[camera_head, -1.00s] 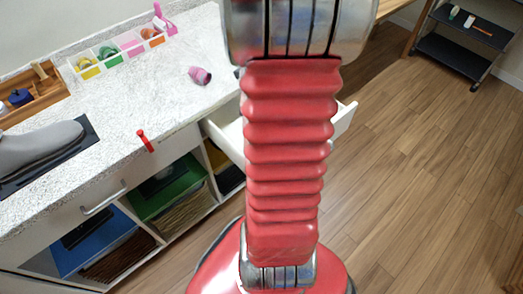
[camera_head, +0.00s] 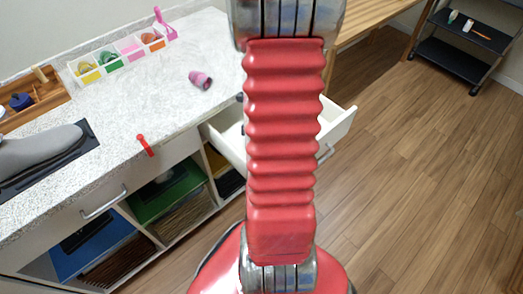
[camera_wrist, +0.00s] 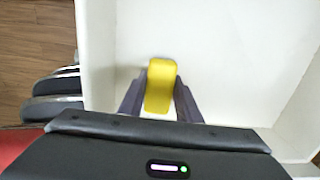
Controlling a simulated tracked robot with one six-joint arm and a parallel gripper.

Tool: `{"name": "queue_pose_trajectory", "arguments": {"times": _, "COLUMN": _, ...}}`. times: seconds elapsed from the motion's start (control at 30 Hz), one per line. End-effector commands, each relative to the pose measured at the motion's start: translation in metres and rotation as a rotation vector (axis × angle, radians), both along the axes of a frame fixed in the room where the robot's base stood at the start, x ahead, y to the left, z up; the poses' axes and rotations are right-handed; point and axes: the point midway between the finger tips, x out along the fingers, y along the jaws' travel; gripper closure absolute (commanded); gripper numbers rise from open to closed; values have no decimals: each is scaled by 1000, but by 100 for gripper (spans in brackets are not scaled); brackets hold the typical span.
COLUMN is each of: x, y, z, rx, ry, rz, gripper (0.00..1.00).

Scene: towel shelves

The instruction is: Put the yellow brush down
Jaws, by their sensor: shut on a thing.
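The yellow brush (camera_wrist: 161,75) shows in the wrist view as a yellow block between the two dark fingers of my gripper (camera_wrist: 160,97). My gripper is shut on it. Behind the brush is the white inside of an open drawer (camera_wrist: 235,65). I cannot tell whether the brush touches the drawer floor. In the head view the drawer (camera_head: 338,118) stands pulled out from the counter, partly behind my red arm. My gripper and the brush are hidden there.
The speckled counter (camera_head: 150,105) holds a pink cup (camera_head: 200,80), a divided white organizer (camera_head: 112,62), a red item (camera_head: 145,144) at the edge and a grey shoe shape (camera_head: 40,150). A black cart (camera_head: 455,55) stands at the back right. The wooden floor at right is clear.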

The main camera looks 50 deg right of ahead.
Motion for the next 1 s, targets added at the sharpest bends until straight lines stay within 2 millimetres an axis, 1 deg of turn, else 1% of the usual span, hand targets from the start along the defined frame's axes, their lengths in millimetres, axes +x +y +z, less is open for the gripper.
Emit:
{"name": "queue_pose_trajectory", "arguments": {"times": 0.03, "x": -1, "y": 1, "z": -7, "rx": 4, "ry": 3, "rz": 0, "gripper": 100}}
{"name": "queue_pose_trajectory", "arguments": {"times": 0.1, "x": 0, "y": 1, "z": -15, "rx": 2, "ry": 2, "rz": 0, "gripper": 100}}
{"name": "queue_pose_trajectory", "arguments": {"times": 0.2, "x": 0, "y": 1, "z": -24, "rx": 2, "ry": 1, "rz": -1, "gripper": 100}}
{"name": "queue_pose_trajectory", "arguments": {"times": 0.3, "x": 0, "y": 1, "z": -27, "rx": 1, "ry": 1, "rz": 0, "gripper": 100}}
{"name": "queue_pose_trajectory", "arguments": {"times": 0.63, "x": 0, "y": 1, "z": -29, "rx": 1, "ry": 1, "rz": 1, "gripper": 100}}
{"name": "queue_pose_trajectory", "arguments": {"times": 0.67, "x": 0, "y": 1, "z": -29, "rx": 1, "ry": 1, "rz": 1, "gripper": 68}}
{"name": "queue_pose_trajectory", "arguments": {"times": 0.9, "x": 0, "y": 1, "z": -29, "rx": 1, "ry": 1, "rz": 1, "gripper": 51}}
{"name": "queue_pose_trajectory", "arguments": {"times": 1.0, "x": 0, "y": 1, "z": -29, "rx": 1, "ry": 1, "rz": 1, "gripper": 51}}
